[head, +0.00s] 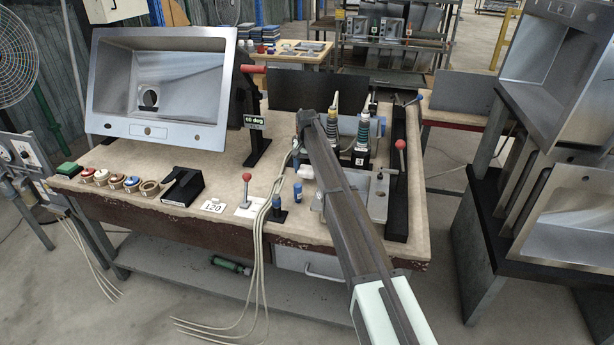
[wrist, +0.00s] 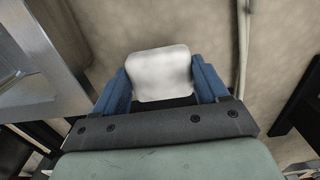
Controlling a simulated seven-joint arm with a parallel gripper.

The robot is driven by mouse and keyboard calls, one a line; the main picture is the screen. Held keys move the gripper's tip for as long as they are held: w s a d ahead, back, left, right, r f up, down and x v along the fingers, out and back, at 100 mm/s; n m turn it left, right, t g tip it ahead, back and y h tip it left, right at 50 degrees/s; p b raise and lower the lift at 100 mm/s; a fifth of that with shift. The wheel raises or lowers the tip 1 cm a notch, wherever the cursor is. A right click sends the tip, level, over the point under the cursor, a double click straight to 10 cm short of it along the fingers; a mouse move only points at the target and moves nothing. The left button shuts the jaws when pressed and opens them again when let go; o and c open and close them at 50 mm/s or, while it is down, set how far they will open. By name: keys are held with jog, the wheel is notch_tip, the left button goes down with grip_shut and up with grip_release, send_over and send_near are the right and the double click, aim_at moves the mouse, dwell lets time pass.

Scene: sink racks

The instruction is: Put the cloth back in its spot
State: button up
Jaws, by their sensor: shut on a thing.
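The cloth (wrist: 158,73) is a small white, rounded, folded pad in the wrist view. My gripper (wrist: 160,80) has its two blue fingers closed on the cloth's left and right sides. The cloth appears held above the tan bench top, though the exact gap is hard to judge. In the head view my arm reaches over the bench and hides most of the gripper. A small white patch beside the arm there looks like the cloth (head: 306,172). The cloth's own spot cannot be made out for sure.
A metal sink (head: 160,88) stands at the bench's back left. Several round pots (head: 116,181), a black holder (head: 182,186) and a card marked 120 (head: 213,206) line the front left. Loose cables (head: 262,225) hang over the front edge. A red-knobbed lever (head: 246,190) stands nearby.

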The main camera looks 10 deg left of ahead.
aim_at(307, 170)
jog(key=shift+f, duration=1.7)
jog(key=shift+f, duration=0.1)
jog(key=o, duration=1.1)
notch_tip(307, 170, up, 12)
jog(key=shift+f, duration=0.2)
jog(key=shift+r, duration=0.35)
jog(key=shift+d, duration=0.1)
